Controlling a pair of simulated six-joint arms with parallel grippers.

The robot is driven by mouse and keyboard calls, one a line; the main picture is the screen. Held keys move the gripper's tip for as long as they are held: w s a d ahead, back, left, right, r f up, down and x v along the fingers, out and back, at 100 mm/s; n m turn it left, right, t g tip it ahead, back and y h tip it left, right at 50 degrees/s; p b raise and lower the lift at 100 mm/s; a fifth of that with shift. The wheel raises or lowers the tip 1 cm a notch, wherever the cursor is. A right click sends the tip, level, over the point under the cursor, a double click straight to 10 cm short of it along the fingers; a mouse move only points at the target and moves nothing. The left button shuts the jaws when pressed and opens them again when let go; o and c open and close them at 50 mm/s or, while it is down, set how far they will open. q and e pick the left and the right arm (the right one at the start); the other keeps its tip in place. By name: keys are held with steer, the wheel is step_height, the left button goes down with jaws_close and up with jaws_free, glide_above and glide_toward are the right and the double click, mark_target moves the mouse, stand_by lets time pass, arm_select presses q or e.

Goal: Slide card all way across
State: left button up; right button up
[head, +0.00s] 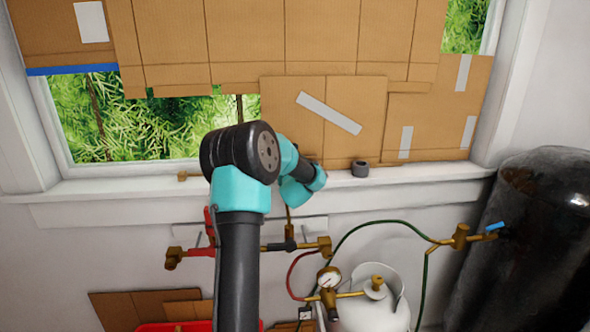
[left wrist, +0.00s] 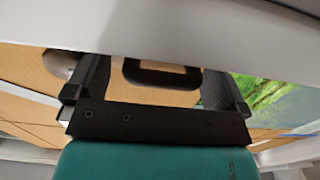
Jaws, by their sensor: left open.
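Brown cardboard sheets cover much of the window. One lower sheet (head: 290,100) with a slanting grey tape strip stands on the sill behind my left arm, and left of it the glass is bare with greenery outside. I cannot tell which sheet is the card to slide. My left arm reaches up to the sill; its gripper is mostly hidden by its own wrist in the head view. In the left wrist view my left gripper (left wrist: 155,85) is open, its two black fingers spread wide before tan cardboard (left wrist: 120,72). Nothing shows clasped. My right gripper is out of view.
Below are brass fittings (head: 325,246), a green hose (head: 375,222), a white gas tank (head: 372,310) and a black cylinder (head: 530,240) at right.

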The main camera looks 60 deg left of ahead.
arm_select(q)
steer(key=v, duration=1.7)
steer(key=shift+s, duration=0.3)
steer(key=x, duration=1.7)
steer(key=shift+w+a, duration=0.1)
steer(key=shift+w, duration=0.05)
steer(key=c, duration=1.2)
steer(key=shift+o, duration=0.2)
